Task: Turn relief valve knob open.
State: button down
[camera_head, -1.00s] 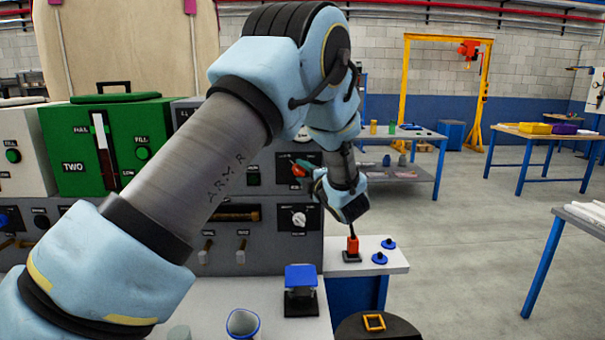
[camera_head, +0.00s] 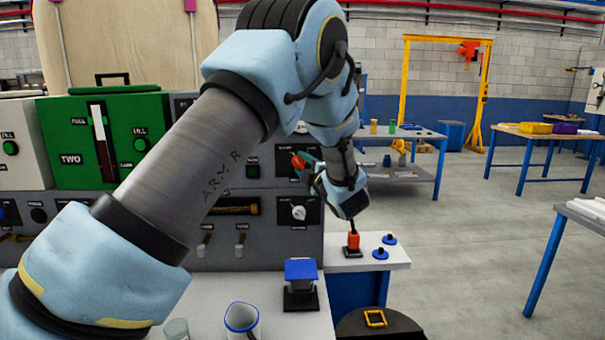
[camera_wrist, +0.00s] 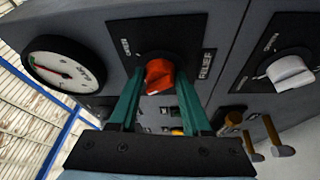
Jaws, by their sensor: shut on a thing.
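The red relief valve knob (camera_wrist: 158,74) sits on a black plate marked RELIEF on the grey panel. My gripper (camera_wrist: 160,80) is shut on the knob, with one green finger on each side of it in the wrist view. The knob's pointer end faces toward the lower left there. In the head view the red knob (camera_head: 298,162) shows beside my green fingers, partly hidden by them and my wrist.
A white selector knob (camera_wrist: 290,72) is right of the relief plate, and a round gauge (camera_wrist: 66,70) is left.

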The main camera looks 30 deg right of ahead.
jog(key=shift+w+a+f+m+t+h+b, duration=0.2)
jog(key=shift+m+h+b, duration=1.15)
jog(key=shift+m+b, duration=1.7)
jog(key=shift+s+a+f+m+t+h+b, duration=0.1)
jog(key=shift+m+t+h+b, duration=0.25)
jog(key=shift+m+h+b, duration=1.9)
jog(key=shift+w+a+f+m+t+h+b, duration=0.2)
jog(key=shift+m+h+b, duration=0.3)
jog(key=shift+m+b, duration=3.4)
jog(key=shift+s+d+r+m+p, duration=0.1)
jog(key=shift+s+m+p, duration=0.05)
jog(key=shift+m+p, duration=0.9)
jog(key=shift+c, duration=1.8)
grip_release()
jog(key=b+v, duration=0.3)
jog(key=v, duration=0.7)
jog(key=shift+s+a+f, duration=0.2)
jog(key=shift+s+a, duration=0.05)
